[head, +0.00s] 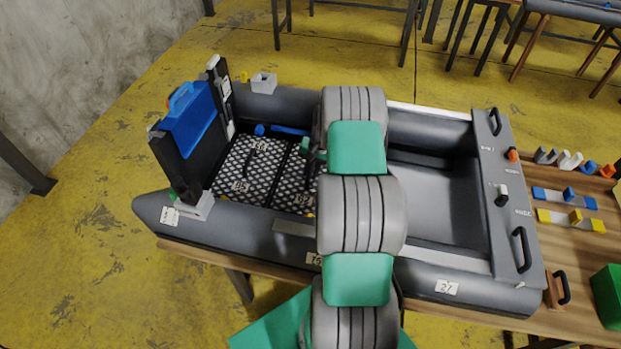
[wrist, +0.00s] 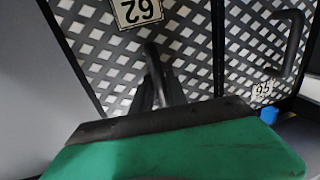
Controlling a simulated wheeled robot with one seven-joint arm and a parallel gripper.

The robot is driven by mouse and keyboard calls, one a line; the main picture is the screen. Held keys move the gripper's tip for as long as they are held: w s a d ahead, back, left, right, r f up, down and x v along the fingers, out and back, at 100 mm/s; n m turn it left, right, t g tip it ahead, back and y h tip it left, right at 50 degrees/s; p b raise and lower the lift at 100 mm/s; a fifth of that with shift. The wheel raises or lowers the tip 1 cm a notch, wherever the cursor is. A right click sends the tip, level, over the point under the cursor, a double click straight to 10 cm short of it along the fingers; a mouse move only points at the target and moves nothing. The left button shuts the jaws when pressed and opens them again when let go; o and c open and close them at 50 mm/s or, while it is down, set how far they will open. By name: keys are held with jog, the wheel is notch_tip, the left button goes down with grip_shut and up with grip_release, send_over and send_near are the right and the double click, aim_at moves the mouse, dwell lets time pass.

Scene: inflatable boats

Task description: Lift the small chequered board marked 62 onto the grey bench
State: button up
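The small chequered board marked 62 (head: 293,197) lies in the boat's left part, partly hidden by my arm in the head view. In the wrist view this board (wrist: 95,45) fills the upper left, its number upside down. My gripper (wrist: 160,75) is over it, with dark narrow parts reaching down to the board. I cannot tell whether they are closed around a handle. In the head view the gripper is mostly hidden behind my arm. A grey bench-like panel (head: 510,225) with black handles crosses the boat's right end.
A second chequered board (head: 238,172) with a black handle (wrist: 290,45) lies beside it. A black-and-blue upright unit (head: 190,125) stands at the boat's left end. The grey boat (head: 430,275) rests on a wooden table (head: 575,318) holding small coloured parts. The boat's right floor is clear.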

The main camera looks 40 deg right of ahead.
grip_shut()
jog(key=shift+r, duration=0.1)
dwell(1.0)
